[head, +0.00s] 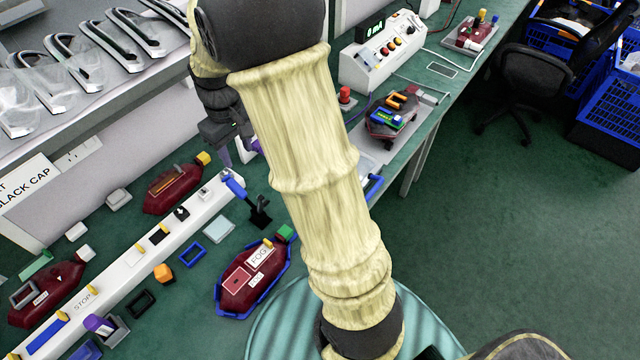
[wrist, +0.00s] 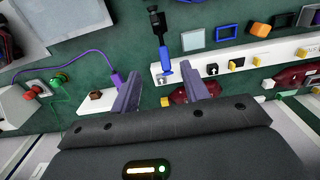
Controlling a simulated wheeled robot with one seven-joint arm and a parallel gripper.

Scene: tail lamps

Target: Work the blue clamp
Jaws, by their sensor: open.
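The blue clamp (head: 235,187) stands at the end of the long white rail, with a blue handle and a black part (head: 260,212) reaching toward the lower right. In the wrist view its blue handle (wrist: 164,60) meets the rail and its black end points up the picture. My gripper (head: 240,153) is open and empty beside the clamp in the head view. In the wrist view my gripper (wrist: 171,82) has purple fingers either side of the clamp's handle end, which shows in the gap between them. I see no contact; the height between them is hard to judge.
The white rail (head: 140,270) carries several yellow-topped and black parts. A dark red lamp (head: 250,280) in a blue frame lies near the clamp. A purple cable (wrist: 85,59) runs left of my fingers. A white control box (head: 378,60) stands farther back.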

